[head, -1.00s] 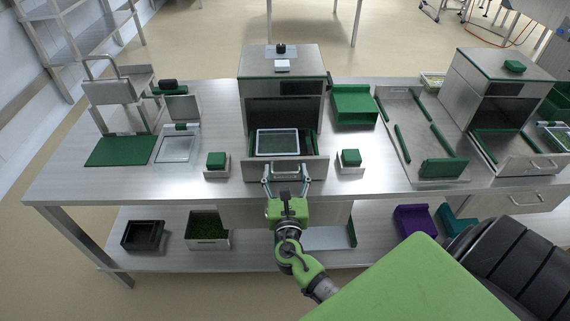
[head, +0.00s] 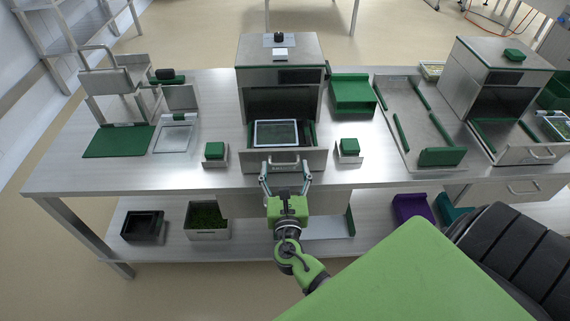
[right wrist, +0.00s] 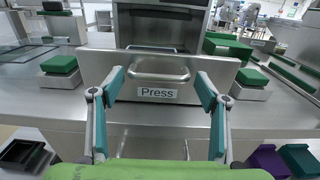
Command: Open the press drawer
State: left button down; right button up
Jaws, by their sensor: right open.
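The press (head: 278,58) is a steel box with a dark front opening, standing at the middle back of the table. Its drawer (head: 258,162) is pulled out toward me, with a white-framed tray (head: 276,146) inside. The drawer front bears a "Press" label (right wrist: 157,92) and a bar handle (right wrist: 160,76). My right gripper (head: 286,177) is open and empty in front of the drawer. Its fingertips (right wrist: 160,80) are spread either side of the handle and appear clear of it. My left gripper is not in view.
Small green-topped blocks (head: 215,152) and (head: 349,148) flank the drawer. A green open box (head: 352,95) stands right of the press. Another steel machine (head: 495,75) with an open drawer is at right. The table front left of the drawer is clear.

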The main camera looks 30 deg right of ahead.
jog(key=v, duration=1)
jog(key=shift+d, duration=0.1)
jog(key=s+a+f+m+g+y, duration=0.1)
jog(key=s+f+m+g+y, duration=0.35)
jog(key=f, duration=1.25)
jog(key=s+a+f+m+g+y, duration=0.15)
jog(key=s+f+m+g, duration=0.5)
jog(key=f, duration=0.95)
jog(key=s+f+m+g+y, duration=0.1)
jog(key=s+f+m, duration=0.4)
jog(key=s, duration=0.3)
jog(key=s+a+f+m+g+y, duration=0.1)
jog(key=s+f+m, duration=0.4)
jog(key=s, duration=0.3)
jog(key=s+f+m+g+y, duration=0.1)
jog(key=s+f+m, duration=0.4)
jog(key=s, duration=0.4)
jog(key=shift+a+f+m+y, duration=0.25)
jog(key=shift+f+m+y, duration=0.1)
jog(key=shift+m, duration=0.25)
